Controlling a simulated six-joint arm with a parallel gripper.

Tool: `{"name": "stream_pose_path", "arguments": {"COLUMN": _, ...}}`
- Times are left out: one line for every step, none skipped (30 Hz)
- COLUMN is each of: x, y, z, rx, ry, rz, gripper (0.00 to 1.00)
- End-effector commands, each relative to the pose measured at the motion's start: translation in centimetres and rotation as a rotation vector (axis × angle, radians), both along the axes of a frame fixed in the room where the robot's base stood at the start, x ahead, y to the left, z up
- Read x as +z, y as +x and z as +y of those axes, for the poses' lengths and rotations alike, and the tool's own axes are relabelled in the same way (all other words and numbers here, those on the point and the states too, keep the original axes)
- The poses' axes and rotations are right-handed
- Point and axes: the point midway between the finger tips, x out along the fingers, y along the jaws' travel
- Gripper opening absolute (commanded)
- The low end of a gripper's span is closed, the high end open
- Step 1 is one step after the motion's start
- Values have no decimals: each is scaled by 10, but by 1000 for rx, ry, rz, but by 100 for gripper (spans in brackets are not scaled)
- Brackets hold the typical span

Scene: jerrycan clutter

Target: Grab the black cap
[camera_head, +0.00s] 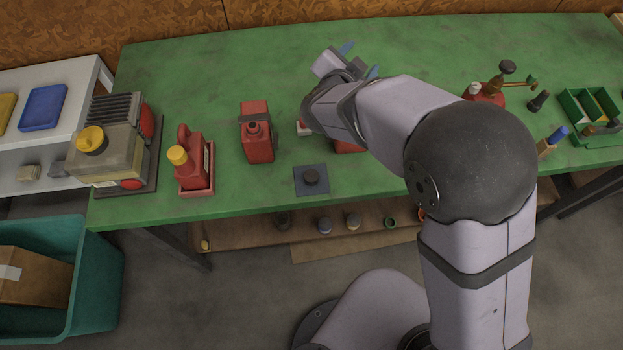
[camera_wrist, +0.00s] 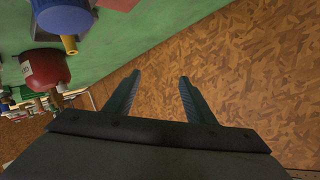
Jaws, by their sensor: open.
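A small round black cap (camera_head: 311,176) lies on a dark square pad (camera_head: 302,190) near the front edge of the green table in the head view. A red jerrycan (camera_head: 257,137) with a dark neck stands just behind and left of it. My gripper (camera_head: 360,59) is toward the back of the table, behind the cap and well apart from it. In the wrist view my gripper (camera_wrist: 156,92) is open, with nothing between its two fingers. The cap is not visible in the wrist view.
A red can with a yellow cap (camera_head: 193,165) stands in a tray at left, beside a grey machine (camera_head: 110,143). Another red object (camera_head: 349,147) is mostly hidden by my arm. Green bins (camera_head: 590,107) stand at right. Bare green table (camera_head: 200,85) lies behind the cans.

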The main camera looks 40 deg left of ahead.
Motion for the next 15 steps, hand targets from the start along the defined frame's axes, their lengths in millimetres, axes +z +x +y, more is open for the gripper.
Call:
{"name": "stream_pose_path", "arguments": {"x": -15, "y": -24, "z": 19, "rx": -33, "ry": -3, "rz": -29, "gripper": 50}}
{"name": "stream_pose_path", "arguments": {"x": -20, "y": -36, "z": 24, "rx": -63, "ry": -3, "rz": -46, "gripper": 50}}
{"name": "stream_pose_path", "arguments": {"x": -27, "y": -54, "z": 30, "rx": -104, "ry": -11, "rz": -66, "gripper": 50}}
{"name": "stream_pose_path", "arguments": {"x": -32, "y": -69, "z": 33, "rx": -134, "ry": -19, "rz": -81, "gripper": 50}}
{"name": "stream_pose_path", "arguments": {"x": -38, "y": -85, "z": 34, "rx": -166, "ry": -28, "rz": -95, "gripper": 50}}
{"name": "stream_pose_path", "arguments": {"x": -46, "y": -108, "z": 34, "rx": -208, "ry": -48, "rz": -113, "gripper": 50}}
{"name": "stream_pose_path", "arguments": {"x": -52, "y": -126, "z": 33, "rx": -239, "ry": -64, "rz": -123, "gripper": 50}}
{"name": "stream_pose_path", "arguments": {"x": -57, "y": -144, "z": 31, "rx": -268, "ry": -81, "rz": -136, "gripper": 50}}
{"name": "stream_pose_path", "arguments": {"x": -65, "y": -168, "z": 27, "rx": -305, "ry": -109, "rz": -149, "gripper": 50}}
{"name": "stream_pose_path", "arguments": {"x": -70, "y": -186, "z": 22, "rx": -333, "ry": -130, "rz": -159, "gripper": 50}}
{"name": "stream_pose_path", "arguments": {"x": -75, "y": -203, "z": 18, "rx": -357, "ry": -152, "rz": -170, "gripper": 50}}
{"name": "stream_pose_path", "arguments": {"x": -82, "y": -226, "z": 11, "rx": -386, "ry": -184, "rz": -182, "gripper": 50}}
{"name": "stream_pose_path", "arguments": {"x": -88, "y": -241, "z": 6, "rx": -401, "ry": -213, "rz": -191, "gripper": 50}}
{"name": "stream_pose_path", "arguments": {"x": -97, "y": -255, "z": 0, "rx": -408, "ry": -247, "rz": -202, "gripper": 50}}
{"name": "stream_pose_path", "arguments": {"x": -111, "y": -267, "z": -6, "rx": -401, "ry": -299, "rz": -215, "gripper": 50}}
